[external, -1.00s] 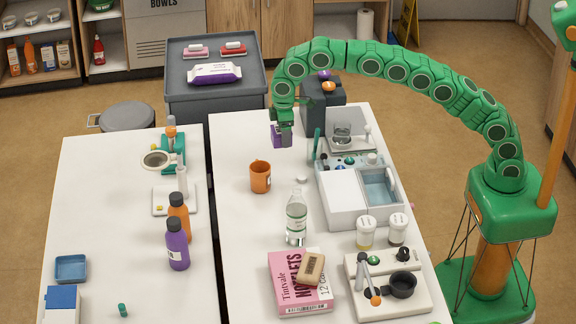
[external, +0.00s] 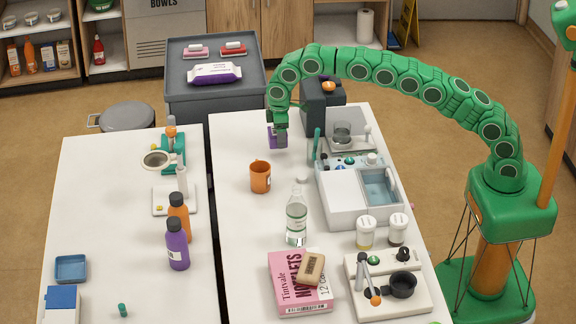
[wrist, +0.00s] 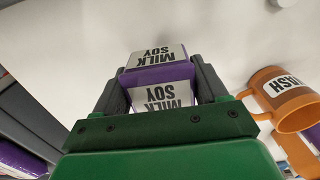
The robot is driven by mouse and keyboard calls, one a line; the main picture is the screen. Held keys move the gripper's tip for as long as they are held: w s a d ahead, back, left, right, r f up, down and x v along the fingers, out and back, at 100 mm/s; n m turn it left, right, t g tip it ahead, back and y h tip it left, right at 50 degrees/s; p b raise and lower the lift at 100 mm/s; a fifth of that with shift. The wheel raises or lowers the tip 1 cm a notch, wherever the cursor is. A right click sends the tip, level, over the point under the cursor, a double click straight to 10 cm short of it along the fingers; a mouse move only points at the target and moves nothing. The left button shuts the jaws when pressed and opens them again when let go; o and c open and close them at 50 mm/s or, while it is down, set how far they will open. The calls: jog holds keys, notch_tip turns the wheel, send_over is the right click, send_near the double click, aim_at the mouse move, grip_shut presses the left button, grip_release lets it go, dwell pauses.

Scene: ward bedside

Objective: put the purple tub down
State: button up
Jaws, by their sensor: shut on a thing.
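The purple tub (external: 273,136) is in my gripper (external: 277,134), at the far end of the right-hand white table (external: 236,220). In the wrist view the tub (wrist: 157,76) has white labels reading "SOY MILK" and sits between the two dark fingers of my gripper (wrist: 160,88), which are shut on it. White tabletop (wrist: 225,35) shows beyond it. I cannot tell whether its bottom touches the table.
An orange mug (external: 260,177) stands near the tub; it also shows in the wrist view (wrist: 282,98). A grey-white machine (external: 352,195) and a clear bottle (external: 296,217) stand on the same table. The table's left strip is clear. A dark grey cart (external: 215,100) stands behind.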

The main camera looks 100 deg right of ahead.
jog(key=shift+f, duration=1.85)
jog(key=shift+f, duration=0.15)
jog(key=o, duration=1.2)
jog(key=shift+c, duration=0.2)
